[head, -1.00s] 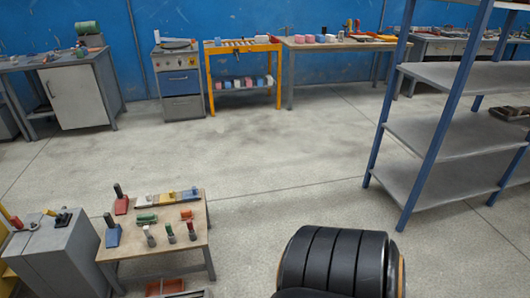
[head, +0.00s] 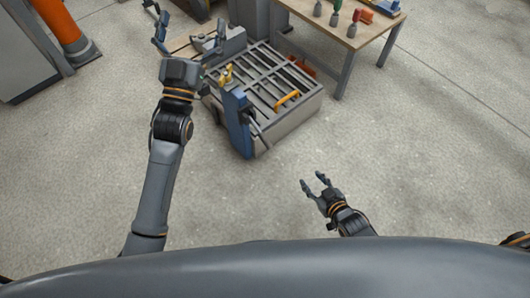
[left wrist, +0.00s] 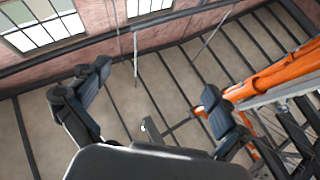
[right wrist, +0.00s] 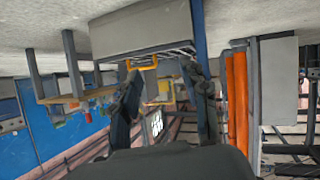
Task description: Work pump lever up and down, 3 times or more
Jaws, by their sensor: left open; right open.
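In the head view, a blue post (head: 237,118) stands against the front left corner of a low grey box with a slatted top (head: 297,114). A dark bar (head: 258,132) sticks out from the post. I cannot tell for sure whether this bar is the pump lever. A small yellow part (head: 226,73) sits near the post's top. My left gripper (head: 192,24) is open and empty, fingers up, left of the box and apart from the post. My right gripper (head: 314,182) is open and empty over bare floor, to the right of and nearer than the post.
An orange handle (head: 288,100) lies on the slatted top; it also shows in the right wrist view (right wrist: 142,64). A wooden table (head: 350,36) with bottles stands behind right. An orange column (head: 62,28) is at the far left. Floor right of the box is clear.

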